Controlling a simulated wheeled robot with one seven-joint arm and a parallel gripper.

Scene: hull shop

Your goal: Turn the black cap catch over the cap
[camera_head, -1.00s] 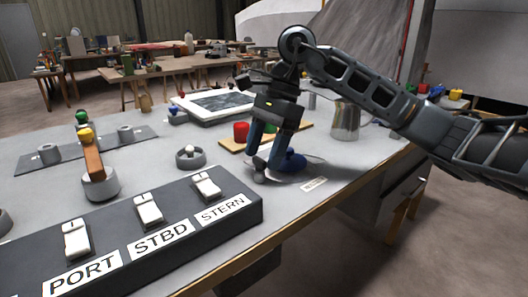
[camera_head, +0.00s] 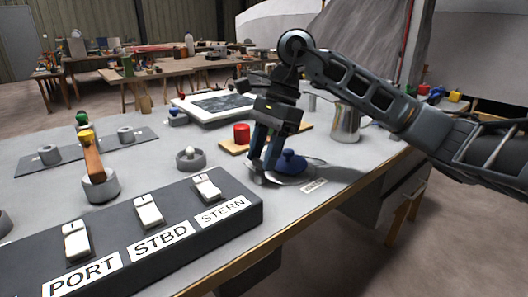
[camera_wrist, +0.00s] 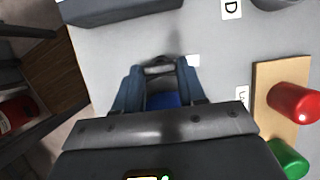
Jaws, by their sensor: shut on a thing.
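The blue cap (camera_head: 291,162) sits on a round pale plate near the bench's front edge. It also shows between my fingers in the wrist view (camera_wrist: 163,101). My gripper (camera_head: 261,178) points down just left of the cap, its fingertips low over the plate. In the wrist view the fingertips (camera_wrist: 158,69) are closed around a small dark grey piece, which I take to be the black cap catch (camera_wrist: 158,70). The fingers hide most of it, so I cannot tell whether any of it lies over the cap.
A switch box (camera_head: 150,235) labelled PORT, STBD and STERN stands at front left. A ring holder (camera_head: 190,158) is left of my gripper. A board with a red knob (camera_head: 241,133) is behind it, and a metal jug (camera_head: 345,121) stands at right.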

